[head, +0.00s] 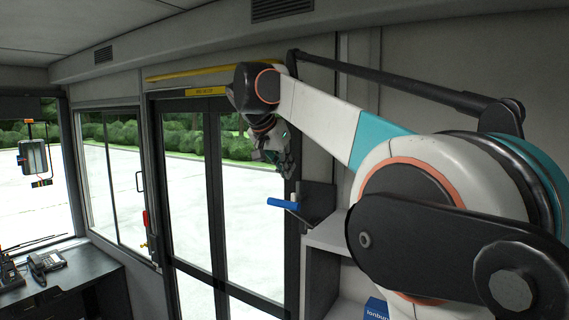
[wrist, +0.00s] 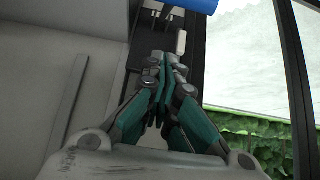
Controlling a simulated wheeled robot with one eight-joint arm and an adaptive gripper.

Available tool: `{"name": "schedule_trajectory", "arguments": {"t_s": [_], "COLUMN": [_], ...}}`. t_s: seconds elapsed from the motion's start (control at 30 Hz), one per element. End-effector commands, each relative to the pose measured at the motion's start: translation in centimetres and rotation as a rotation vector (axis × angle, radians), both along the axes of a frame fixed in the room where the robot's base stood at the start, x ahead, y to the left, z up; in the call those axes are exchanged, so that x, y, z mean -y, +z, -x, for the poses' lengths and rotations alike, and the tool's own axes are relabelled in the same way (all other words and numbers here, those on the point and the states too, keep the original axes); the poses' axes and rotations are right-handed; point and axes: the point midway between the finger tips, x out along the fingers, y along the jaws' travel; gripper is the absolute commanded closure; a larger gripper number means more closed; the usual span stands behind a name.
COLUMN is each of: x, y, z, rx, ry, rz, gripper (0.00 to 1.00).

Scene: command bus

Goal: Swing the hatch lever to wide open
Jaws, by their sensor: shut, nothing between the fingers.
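The hatch lever (head: 283,204) has a blue grip that sticks out to the left from a dark mount (head: 316,201) beside the glass door. In the wrist view the blue grip (wrist: 202,5) shows at the top edge, partly cut off. My gripper (head: 287,172) is above the lever, apart from it, and points down. In the wrist view my gripper (wrist: 166,58) has its teal and grey fingers together, with nothing between them. Part of the lever's arm and its joint are too small to make out.
The glass double door (head: 195,190) with dark frames stands left of the lever. A pale shelf unit (head: 328,236) is below and right of the mount, with a blue box (head: 376,309) low down. A dark desk with a phone (head: 46,263) is at far left.

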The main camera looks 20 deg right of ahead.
Motion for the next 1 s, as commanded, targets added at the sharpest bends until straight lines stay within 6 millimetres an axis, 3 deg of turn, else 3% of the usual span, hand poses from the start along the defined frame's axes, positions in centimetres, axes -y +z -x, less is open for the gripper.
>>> {"name": "schedule_trajectory", "arguments": {"t_s": [0.33,0.4,0.6,1.0], "x": [3.7,2.2,0.7,0.3], "y": [-5.2,-5.3,-6.1,-6.3], "z": [-2.4,-1.5,-0.5,-0.2], "rx": [0.001,0.000,0.000,0.000], "ry": [-0.002,0.005,0.003,0.001], "rz": [-0.002,0.000,0.000,0.000], "gripper": [1.00,1.00,1.00,1.00]}}
